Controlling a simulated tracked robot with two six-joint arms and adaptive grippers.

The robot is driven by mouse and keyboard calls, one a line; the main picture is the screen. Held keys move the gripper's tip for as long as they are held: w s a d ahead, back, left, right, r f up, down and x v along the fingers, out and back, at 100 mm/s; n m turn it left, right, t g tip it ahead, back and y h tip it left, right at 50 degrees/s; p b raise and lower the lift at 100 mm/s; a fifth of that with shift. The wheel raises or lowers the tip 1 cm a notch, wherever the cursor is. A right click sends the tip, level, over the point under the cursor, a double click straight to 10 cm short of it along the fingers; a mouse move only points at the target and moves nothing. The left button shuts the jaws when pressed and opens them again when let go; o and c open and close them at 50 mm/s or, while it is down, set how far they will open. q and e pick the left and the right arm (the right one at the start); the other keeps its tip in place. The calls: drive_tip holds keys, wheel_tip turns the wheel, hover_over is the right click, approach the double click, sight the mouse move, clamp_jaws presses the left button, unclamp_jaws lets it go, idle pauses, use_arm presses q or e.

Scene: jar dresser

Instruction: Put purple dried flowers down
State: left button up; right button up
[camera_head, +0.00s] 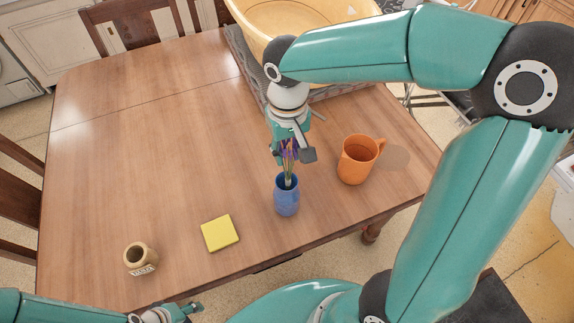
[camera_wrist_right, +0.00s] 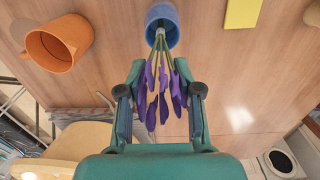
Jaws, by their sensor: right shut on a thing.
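The purple dried flowers (camera_wrist_right: 163,84) are between the fingers of my right gripper (camera_wrist_right: 160,92), which is shut on them. Their green stems run into the mouth of a blue vase (camera_head: 287,197), also in the right wrist view (camera_wrist_right: 161,22). In the head view the flowers (camera_head: 289,150) are partly hidden by my right gripper (camera_head: 291,155), just above the vase. The vase stands upright on the wooden table (camera_head: 150,130). My left gripper (camera_head: 190,309) shows at the bottom left, beyond the table's front edge; its fingers are too small to read.
An orange mug (camera_head: 357,160) stands right of the vase. A large yellowish basin (camera_head: 262,22) is at the back. The table's left and middle are clear.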

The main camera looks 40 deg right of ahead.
sight(288, 167)
drive_tip(key=shift+f, duration=2.85)
drive_tip(key=shift+f, duration=0.2)
drive_tip(key=o, duration=1)
drive_tip(key=shift+r, duration=0.1)
wheel_tip(288, 167, up, 12)
drive_tip(key=shift+r, duration=0.15)
drive_tip(key=shift+a, duration=0.1)
